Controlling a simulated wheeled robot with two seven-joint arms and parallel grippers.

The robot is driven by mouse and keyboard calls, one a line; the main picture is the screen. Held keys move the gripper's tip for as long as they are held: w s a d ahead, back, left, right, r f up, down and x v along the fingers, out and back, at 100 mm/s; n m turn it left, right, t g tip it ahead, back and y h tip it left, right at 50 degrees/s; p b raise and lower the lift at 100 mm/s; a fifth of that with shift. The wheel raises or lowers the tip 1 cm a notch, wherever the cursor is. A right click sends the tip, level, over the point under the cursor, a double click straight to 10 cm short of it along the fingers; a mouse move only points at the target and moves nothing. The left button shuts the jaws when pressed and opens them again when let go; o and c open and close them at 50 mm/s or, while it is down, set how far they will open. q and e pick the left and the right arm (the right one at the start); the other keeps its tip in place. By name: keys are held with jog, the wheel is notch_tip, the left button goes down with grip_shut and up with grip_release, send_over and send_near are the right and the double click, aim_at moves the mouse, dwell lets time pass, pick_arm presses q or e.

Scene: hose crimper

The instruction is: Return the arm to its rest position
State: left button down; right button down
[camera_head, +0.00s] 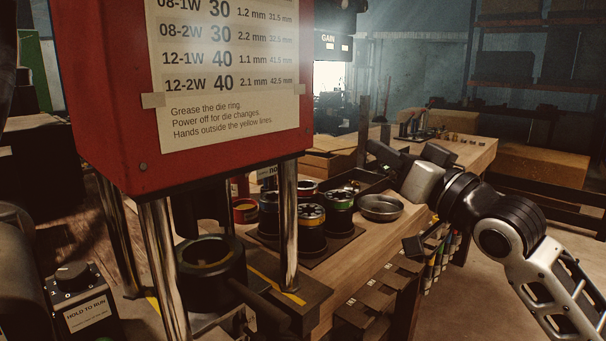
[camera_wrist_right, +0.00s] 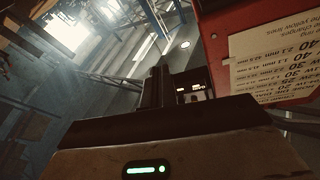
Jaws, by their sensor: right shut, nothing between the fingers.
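My right arm comes in from the right in the head view. Its gripper (camera_head: 378,153) is over the back part of the wooden bench, behind the metal bowl (camera_head: 381,207), with no object visible in it. In the right wrist view the dark fingers (camera_wrist_right: 157,88) stand close together, shut and empty, with a green light on the gripper body below. My left gripper is not in view.
The red press head (camera_head: 125,100) with its instruction sheet stands on steel columns at the left, above a black die ring (camera_head: 210,262). Coloured die sets (camera_head: 312,228) sit on a dark mat near the bowl. A control box (camera_head: 83,300) is at lower left.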

jog(key=s+f+m+g+h, duration=0.1)
jog(key=s+f+h, duration=0.15)
jog(key=f, duration=1.05)
jog(key=s+f+m+g+h, duration=0.1)
jog(key=s+f+h, duration=0.15)
jog(key=f, duration=1.15)
jog(key=s+d+f+g+h, duration=0.1)
jog(key=s+f+g+h, duration=0.3)
jog(key=s+f, duration=1.6)
jog(key=shift+s+d, duration=0.25)
jog(key=shift+d, duration=0.1)
